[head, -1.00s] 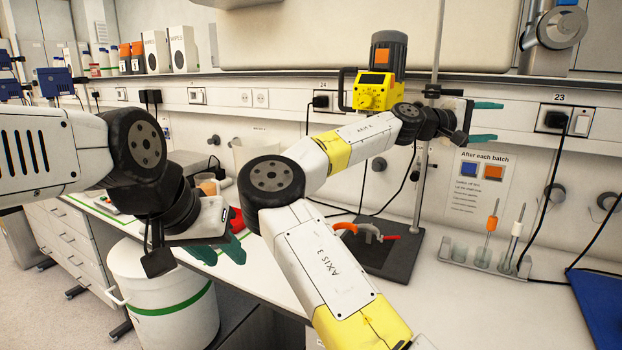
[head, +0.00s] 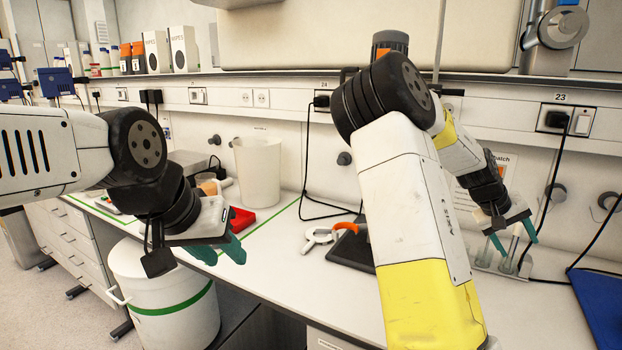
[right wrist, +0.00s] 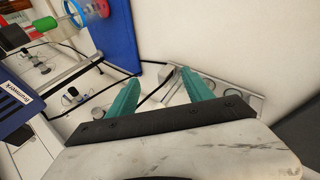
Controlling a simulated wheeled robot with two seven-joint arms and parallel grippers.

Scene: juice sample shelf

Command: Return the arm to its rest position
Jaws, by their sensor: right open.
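My right gripper (head: 514,246) is open and empty, with its green fingers apart and pointing down at the right, in front of the wall below socket 23. Its fingers hide part of the small glass rack behind them. In the right wrist view the two fingers (right wrist: 160,76) stand apart with nothing between them.
A white bin (head: 165,310) stands on the floor below my left gripper. A red tray (head: 241,221) and a pale beaker (head: 258,172) are on the bench (head: 275,262). A blue item (head: 602,300) lies at far right.

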